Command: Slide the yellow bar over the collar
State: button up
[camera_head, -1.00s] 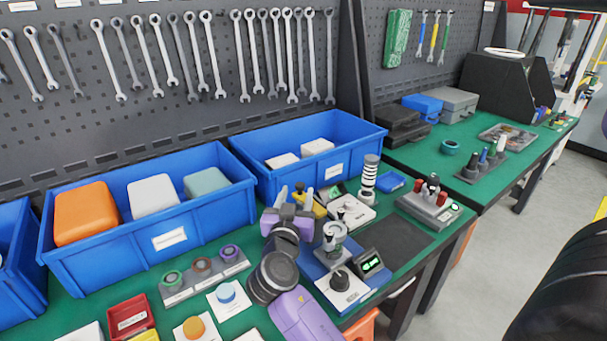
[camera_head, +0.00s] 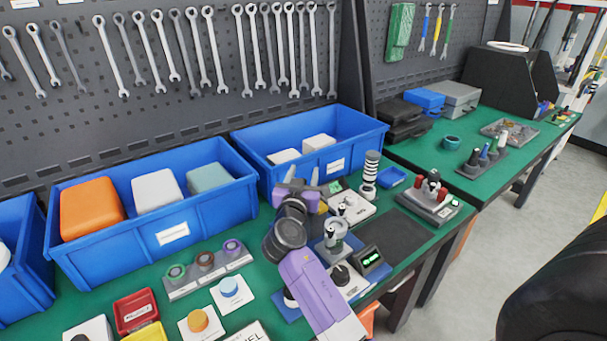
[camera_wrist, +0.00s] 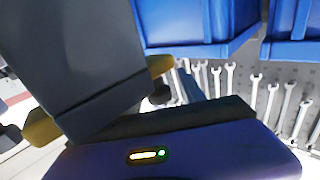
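My gripper (camera_head: 302,178) is at the end of the purple arm, pointing away from the head camera over the bench, short of the right blue bin. The yellow bar (camera_wrist: 40,128) shows in the wrist view as two ends sticking out on either side of a dark gripper part, which hides its middle. In the head view only a sliver of yellow (camera_head: 323,206) shows beside my gripper. Whether the fingers touch or grip the bar is hidden. I cannot tell which part is the collar; a round grey metal fixture (camera_head: 337,240) stands on a blue base right of my wrist.
A ringed black-and-white column (camera_head: 370,174) stands just right of my gripper. The right blue bin (camera_head: 345,172) is behind it. A small display box (camera_head: 369,259) is beside the grey fixture. The dark mat (camera_head: 400,230) is bare.

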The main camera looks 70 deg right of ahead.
grip_shut()
jog(key=shift+a, duration=0.1)
dwell(1.2)
